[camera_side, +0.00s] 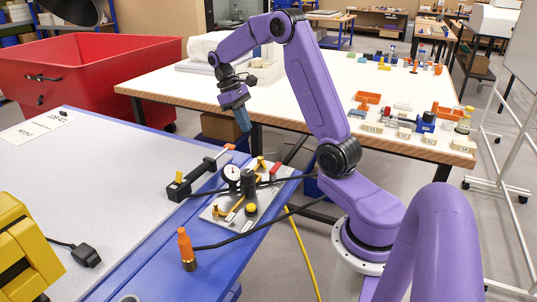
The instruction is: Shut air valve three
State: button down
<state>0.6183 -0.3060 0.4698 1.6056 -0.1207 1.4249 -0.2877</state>
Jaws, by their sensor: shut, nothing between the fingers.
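An air manifold sits on a pale plate (213,217) at the right edge of the blue-framed bench. It carries a round gauge (231,173), a black cylinder (248,182), a yellow knob (251,209), several small yellow or orange levers and a red-handled part (276,168). Valve numbers are too small to read, so I cannot tell which one is valve three or how its lever stands. My gripper (244,122) is shut and empty, pointing down in the air above and behind the manifold, touching nothing.
Black hoses (222,243) run from the manifold over the bench. An orange-topped bottle (186,250) stands in front, and a black tool (193,181) lies to the left. A yellow case (22,255) is at lower left. The grey bench top (90,180) is mostly clear.

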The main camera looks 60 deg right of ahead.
aim_at(275, 172)
jog(key=shift+d, duration=0.3)
jog(key=shift+s+f, duration=0.1)
jog(key=shift+f, duration=0.05)
jog(key=x, duration=0.9)
jog(key=shift+f, duration=0.15)
jog(key=s, duration=0.3)
jog(key=shift+f, duration=0.25)
jog(key=shift+s, duration=0.6)
